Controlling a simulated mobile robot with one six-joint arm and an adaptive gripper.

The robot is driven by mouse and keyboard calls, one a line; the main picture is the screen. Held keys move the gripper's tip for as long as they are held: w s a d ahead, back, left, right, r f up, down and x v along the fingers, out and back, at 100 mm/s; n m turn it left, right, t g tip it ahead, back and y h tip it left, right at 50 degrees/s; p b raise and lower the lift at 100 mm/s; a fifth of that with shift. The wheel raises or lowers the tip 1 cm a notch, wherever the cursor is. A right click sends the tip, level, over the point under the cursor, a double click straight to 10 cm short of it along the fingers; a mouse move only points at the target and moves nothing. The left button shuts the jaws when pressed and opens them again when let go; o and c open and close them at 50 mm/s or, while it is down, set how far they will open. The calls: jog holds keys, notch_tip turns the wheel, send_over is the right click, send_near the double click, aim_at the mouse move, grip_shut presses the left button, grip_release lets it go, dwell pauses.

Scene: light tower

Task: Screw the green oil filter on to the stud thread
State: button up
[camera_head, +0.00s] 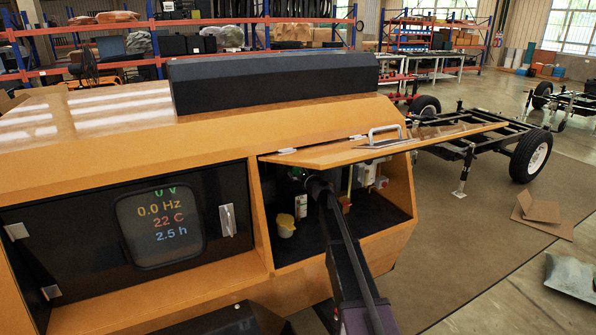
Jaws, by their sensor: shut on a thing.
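My arm reaches into the open compartment of the orange light tower housing (415,200), under its raised door. My gripper (312,182) is at the back of the compartment, small and dark, and its fingers are hard to make out. It is shut on the green oil filter (296,173), of which only a small green patch shows at the upper left, in shadow under the door. The stud thread is hidden, so I cannot tell whether the filter touches it.
The raised orange door (350,150) with its metal handle (385,133) hangs close above my arm. A yellow-lidded container (286,226) stands lower left in the compartment. A white and red fitting (364,174) is at the right. A display panel (160,225) is left of the opening.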

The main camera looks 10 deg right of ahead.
jog(key=shift+w+m, duration=0.2)
jog(key=shift+m, duration=1.4)
jog(key=o, duration=1.1)
jog(key=shift+s, duration=0.2)
jog(key=v, duration=1.1)
jog(key=shift+s, duration=0.35)
jog(key=shift+d, duration=0.15)
